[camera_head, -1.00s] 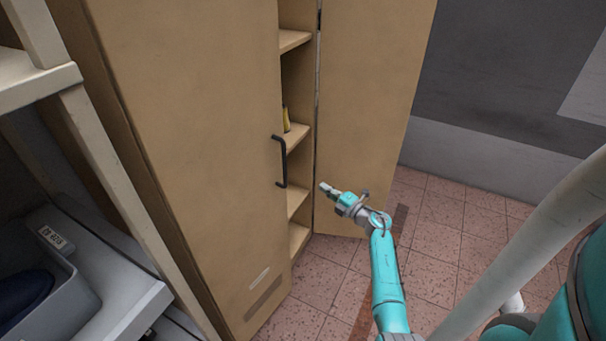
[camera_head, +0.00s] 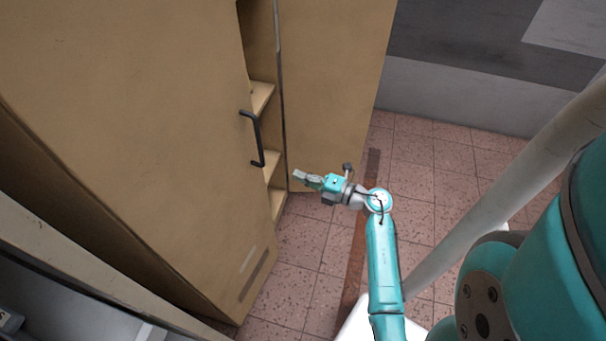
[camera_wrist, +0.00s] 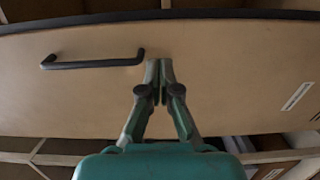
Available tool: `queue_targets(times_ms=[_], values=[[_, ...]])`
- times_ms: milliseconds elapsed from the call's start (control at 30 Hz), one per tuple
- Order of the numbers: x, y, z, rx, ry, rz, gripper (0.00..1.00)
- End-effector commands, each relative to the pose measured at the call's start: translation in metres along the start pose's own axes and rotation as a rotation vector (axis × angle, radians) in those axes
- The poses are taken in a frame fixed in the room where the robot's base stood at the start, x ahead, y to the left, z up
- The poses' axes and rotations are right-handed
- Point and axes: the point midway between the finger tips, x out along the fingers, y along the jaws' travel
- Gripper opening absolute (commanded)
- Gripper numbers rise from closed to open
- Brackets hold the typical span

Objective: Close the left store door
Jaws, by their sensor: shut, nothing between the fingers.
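The left store door (camera_head: 130,130) is a tan panel with a black bar handle (camera_head: 258,140) near its right edge. It stands ajar, with open shelving beyond that edge. In the wrist view the door (camera_wrist: 220,75) fills the middle, with its handle (camera_wrist: 92,63) left of the fingers. My gripper (camera_head: 300,176) is to the right of the door's edge in the head view, a little below the handle. In the wrist view my gripper (camera_wrist: 160,66) has its fingertips together and empty in front of the door face. I cannot tell whether they touch it.
The right store door (camera_head: 335,90) stands wide open behind my gripper. Shelves (camera_head: 262,95) show between the doors. A pale rack (camera_head: 70,255) stands at the lower left. Tiled floor (camera_head: 305,235) is free in front of the store.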

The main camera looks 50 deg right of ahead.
Motion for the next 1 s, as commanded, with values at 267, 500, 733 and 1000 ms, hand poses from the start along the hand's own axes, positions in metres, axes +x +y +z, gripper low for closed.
queue_targets(times_ms=[267, 500, 733, 1000], values=[[0.051, 0.001, -0.001, -0.001, 0.005, 0.001, 0.00], [0.089, 0.000, 0.000, 0.000, 0.002, 0.000, 0.00], [0.106, 0.000, 0.000, 0.000, 0.000, 0.000, 0.00], [0.108, 0.000, 0.001, 0.000, -0.001, 0.000, 0.00]])
